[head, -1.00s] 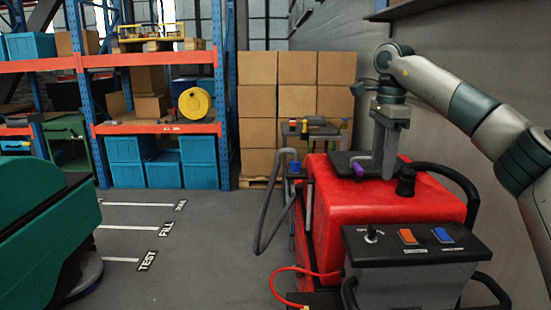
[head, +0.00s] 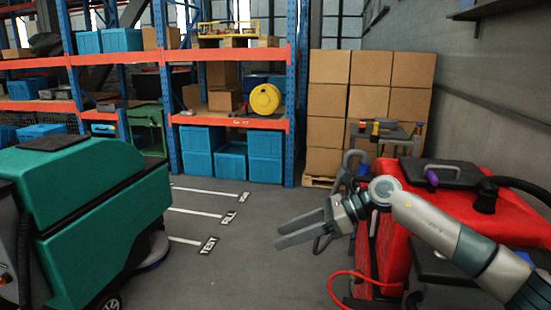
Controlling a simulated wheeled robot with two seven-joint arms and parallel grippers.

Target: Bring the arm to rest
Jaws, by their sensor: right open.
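My right arm comes in from the lower right. Its gripper (head: 300,230) points left with the two fingers apart and nothing between them. It hangs in the air over the grey floor, just left of the red scrubber machine (head: 395,235). My forearm crosses in front of the red machine and hides part of its top and side. A black lid with a purple part (head: 432,178) lies on the red machine's top. My left gripper is not in view.
A green scrubber (head: 100,215) stands at the left. Floor markings (head: 205,212) lie between the machines, with open floor around them. A red hose (head: 345,280) curls low beside the red machine. Shelving (head: 230,122), stacked cartons (head: 365,110) and a small cart (head: 385,135) stand behind.

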